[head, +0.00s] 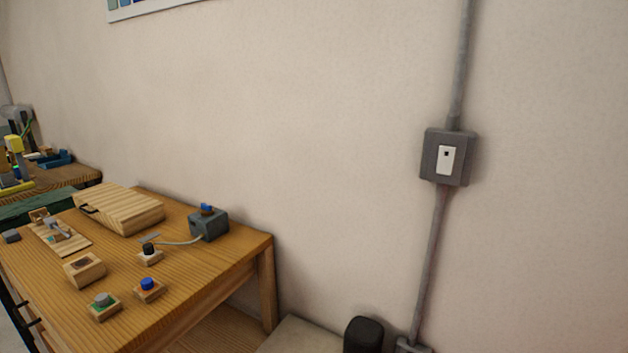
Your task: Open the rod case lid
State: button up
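A wooden case (122,207) with a flat, light-striped lid lies at the back of the wooden table, on the left in the head view. It looks like the rod case. Its lid is shut, and a small dark handle (88,210) sits at its left front end. The inside of the case is hidden. My gripper is not in view.
The wooden table (205,285) also holds a grey box (208,225) with a cable, a wooden tray (60,238) with small parts, and several small blocks with knobs in front of the case. A wall switch (447,158) is on the right. A second cluttered table stands far left.

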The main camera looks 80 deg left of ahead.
aim_at(120, 204)
jog(key=u, duration=3.35)
jog(key=i+l+z, duration=0.3)
jog(key=l, duration=0.2)
